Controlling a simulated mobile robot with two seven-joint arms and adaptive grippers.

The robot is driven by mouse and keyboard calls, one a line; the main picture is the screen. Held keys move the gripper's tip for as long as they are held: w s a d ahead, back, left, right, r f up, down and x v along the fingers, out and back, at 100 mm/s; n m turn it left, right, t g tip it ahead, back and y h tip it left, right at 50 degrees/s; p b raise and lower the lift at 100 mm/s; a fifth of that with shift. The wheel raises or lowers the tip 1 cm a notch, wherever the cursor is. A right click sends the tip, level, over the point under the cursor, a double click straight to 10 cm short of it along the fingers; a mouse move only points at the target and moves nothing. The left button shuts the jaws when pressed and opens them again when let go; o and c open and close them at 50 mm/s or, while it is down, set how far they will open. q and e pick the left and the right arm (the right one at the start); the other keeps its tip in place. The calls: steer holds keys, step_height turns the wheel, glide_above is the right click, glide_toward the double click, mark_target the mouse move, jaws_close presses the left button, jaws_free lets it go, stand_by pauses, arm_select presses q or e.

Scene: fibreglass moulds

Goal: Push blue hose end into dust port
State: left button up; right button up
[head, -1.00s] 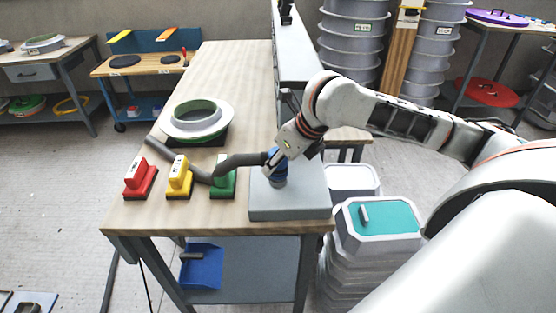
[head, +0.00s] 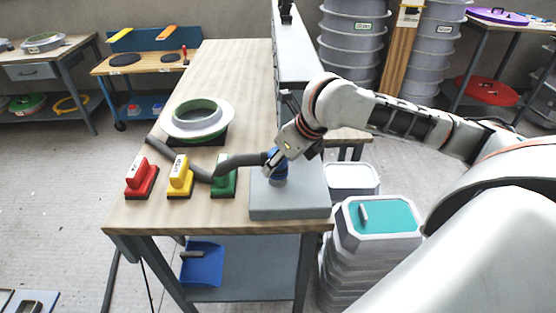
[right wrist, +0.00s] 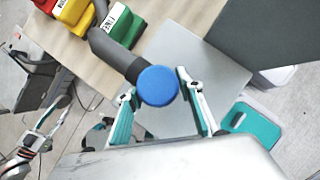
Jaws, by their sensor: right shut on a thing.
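The blue hose end (head: 280,157) stands over the top of a grey box (head: 290,206) at the front right of the bench. It shows as a round blue cap (right wrist: 158,86) in the right wrist view. A dark grey hose (head: 240,160) runs from it to the left. My right gripper (head: 272,160) is shut on the blue hose end, with one finger on each side (right wrist: 158,103). The dust port is hidden under the hose end and gripper, so I cannot tell how far the end sits in it.
Red (head: 141,180), yellow (head: 180,180) and green (head: 223,180) handled blocks stand left of the box, with the hose passing close by. A round grey-and-green mould (head: 198,118) lies behind them.

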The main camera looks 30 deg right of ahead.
steer(key=shift+f, duration=0.55)
stand_by(0.6)
steer(key=o, duration=1.2)
steer(key=v, duration=1.2)
